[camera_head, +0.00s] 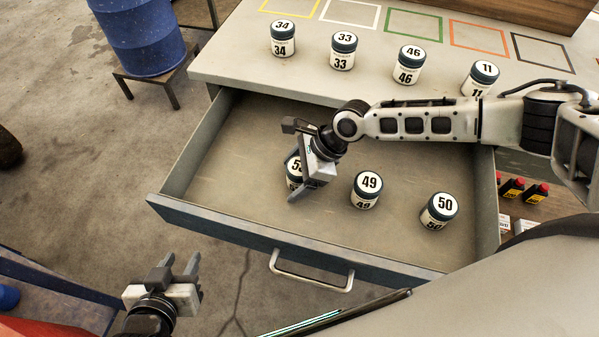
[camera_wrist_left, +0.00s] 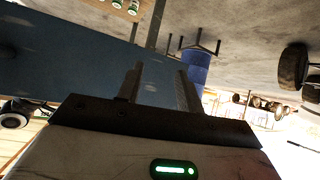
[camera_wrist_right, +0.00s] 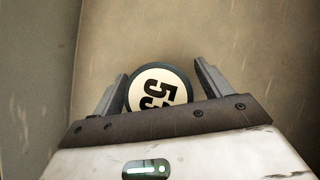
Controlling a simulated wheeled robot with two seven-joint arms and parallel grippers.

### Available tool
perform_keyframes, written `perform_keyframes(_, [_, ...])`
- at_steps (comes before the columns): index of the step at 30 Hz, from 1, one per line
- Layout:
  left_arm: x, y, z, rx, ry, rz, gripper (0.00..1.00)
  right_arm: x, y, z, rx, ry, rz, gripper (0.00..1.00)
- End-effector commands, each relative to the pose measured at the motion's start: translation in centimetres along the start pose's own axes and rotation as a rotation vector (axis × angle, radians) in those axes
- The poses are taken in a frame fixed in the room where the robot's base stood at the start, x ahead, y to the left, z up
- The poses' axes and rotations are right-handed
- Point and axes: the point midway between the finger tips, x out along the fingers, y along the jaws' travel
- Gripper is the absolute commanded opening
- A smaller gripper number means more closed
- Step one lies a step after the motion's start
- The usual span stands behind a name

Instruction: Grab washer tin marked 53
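The washer tin marked 53 (camera_head: 294,172) stands in the open drawer, at its left part, partly hidden by my right gripper in the head view. In the right wrist view the tin's lid (camera_wrist_right: 160,88) lies between the two fingers, with a gap on the right side and the left finger close to it. My right gripper (camera_head: 302,172) is open around or just above the tin; I cannot tell how far the fingers reach down. My left gripper (camera_head: 180,272) is open and empty, outside the drawer at the lower left.
Tins 49 (camera_head: 366,190) and 50 (camera_head: 439,211) stand in the drawer (camera_head: 240,130) to the right. Tins 34 (camera_head: 283,38), 33 (camera_head: 343,51), 46 (camera_head: 409,65) and 11 (camera_head: 480,78) stand on the worktop (camera_head: 240,62). A blue barrel (camera_head: 143,35) stands at the upper left.

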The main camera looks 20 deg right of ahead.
Motion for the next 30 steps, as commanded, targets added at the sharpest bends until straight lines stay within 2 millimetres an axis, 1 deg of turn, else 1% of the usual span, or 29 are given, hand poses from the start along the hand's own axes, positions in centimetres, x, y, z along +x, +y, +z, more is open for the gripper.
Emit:
perform_keyframes(1, [0.0,0.0,0.0,0.0,0.0,0.0,0.36,0.0,0.0,0.0,0.0,0.0,0.0,0.64])
perform_keyframes(2, [0.0,0.0,0.0,0.0,0.0,0.0,0.36,0.0,0.0,0.0,0.0,0.0,0.0,0.56])
perform_keyframes(3, [0.0,0.0,0.0,0.0,0.0,0.001,0.36,0.0,0.0,0.0,0.0,0.0,0.0,0.44])
perform_keyframes(5, [0.0,0.0,0.0,0.0,0.0,0.001,0.36,0.0,0.0,0.0,0.0,0.0,0.0,0.28])
perform_keyframes(14, [0.0,0.0,0.2,0.0,-0.005,0.001,0.36,-0.1,0.0,0.1,0.0,-0.001,0.0,0.27])
perform_keyframes(17, [-0.1,0.1,0.4,0.0,-0.01,0.001,0.36,-0.5,0.0,0.3,-0.001,-0.001,0.0,0.27])
perform_keyframes(20, [-0.2,0.1,0.5,0.0,-0.015,0.001,0.36,-1.3,-0.1,0.8,-0.002,-0.002,-0.002,0.27])
perform_keyframes(23, [-0.3,0.1,0.5,0.0,-0.019,0.0,0.36,-2.8,0.0,1.9,-0.003,-0.004,-0.001,0.27])
perform_keyframes(30, [-0.8,-0.1,-0.1,0.002,-0.014,-0.005,0.36,-9.8,2.6,1.3,0.0,0.001,-0.002,0.27])
